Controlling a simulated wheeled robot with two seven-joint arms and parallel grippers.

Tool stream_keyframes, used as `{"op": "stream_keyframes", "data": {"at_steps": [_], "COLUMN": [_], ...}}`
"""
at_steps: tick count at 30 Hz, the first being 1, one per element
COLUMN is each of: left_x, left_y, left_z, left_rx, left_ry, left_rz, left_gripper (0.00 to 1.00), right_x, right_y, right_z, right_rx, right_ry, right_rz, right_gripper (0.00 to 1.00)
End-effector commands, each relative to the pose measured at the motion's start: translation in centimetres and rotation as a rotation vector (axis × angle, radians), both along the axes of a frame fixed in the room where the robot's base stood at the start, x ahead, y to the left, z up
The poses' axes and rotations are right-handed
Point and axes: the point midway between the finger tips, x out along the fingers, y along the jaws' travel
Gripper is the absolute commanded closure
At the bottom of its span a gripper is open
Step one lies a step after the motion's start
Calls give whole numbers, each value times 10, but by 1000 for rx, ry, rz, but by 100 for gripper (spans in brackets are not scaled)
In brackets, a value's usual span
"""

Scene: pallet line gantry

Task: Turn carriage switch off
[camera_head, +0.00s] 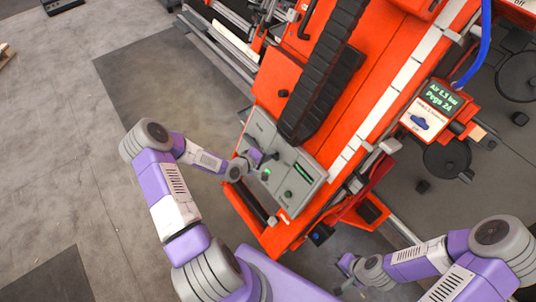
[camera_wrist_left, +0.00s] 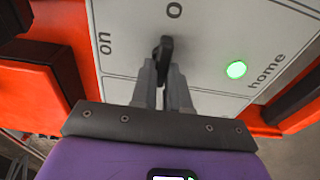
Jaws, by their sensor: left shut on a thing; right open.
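The grey control panel (camera_head: 307,168) sits on the orange machine. In the left wrist view its face (camera_wrist_left: 218,38) carries the labels "on", "O" and "home". A black switch knob (camera_wrist_left: 166,47) stands on it, and its upper end lies below the "O". My left gripper (camera_wrist_left: 163,72) is shut on this knob, with a finger on each side. In the head view my left gripper (camera_head: 258,161) is at the panel and partly hides the knob. My right gripper (camera_head: 346,272) is open and empty, low in the picture, apart from the panel.
A green lamp (camera_wrist_left: 236,69) glows beside "home". A dark green button (camera_head: 289,194) is lower on the panel. A black cable chain (camera_head: 325,75) runs above it. A display unit (camera_head: 435,105) with a blue knob is at the right. Grey floor (camera_head: 60,140) is clear at the left.

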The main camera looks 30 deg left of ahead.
Motion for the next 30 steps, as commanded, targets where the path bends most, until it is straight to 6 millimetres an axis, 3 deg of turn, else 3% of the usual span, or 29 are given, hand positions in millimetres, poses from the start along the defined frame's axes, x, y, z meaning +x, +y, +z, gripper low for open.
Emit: {"op": "stream_keyframes", "data": {"at_steps": [6, 7, 12, 22, 30], "left_x": [-1, -1, -1, -4, -40], "left_y": [-1, -1, 0, 2, 13], "left_z": [-1, -1, -1, 2, 23], "left_rx": [-6, -6, -4, -2, -2], "left_ry": [4, 4, 3, 2, 4], "left_rz": [2, 2, 2, 2, 5], "left_gripper": [100, 83, 60, 60, 60], "right_x": [0, 0, 0, 0, 0], "right_y": [0, 0, 0, 0, 0], "right_z": [0, 0, 0, 1, 11], "right_rx": [0, 0, 0, 0, 0], "right_ry": [0, 0, 0, 0, 0], "right_rz": [0, 0, 0, 0, 0], "right_gripper": [57, 57, 57, 57, 57]}}
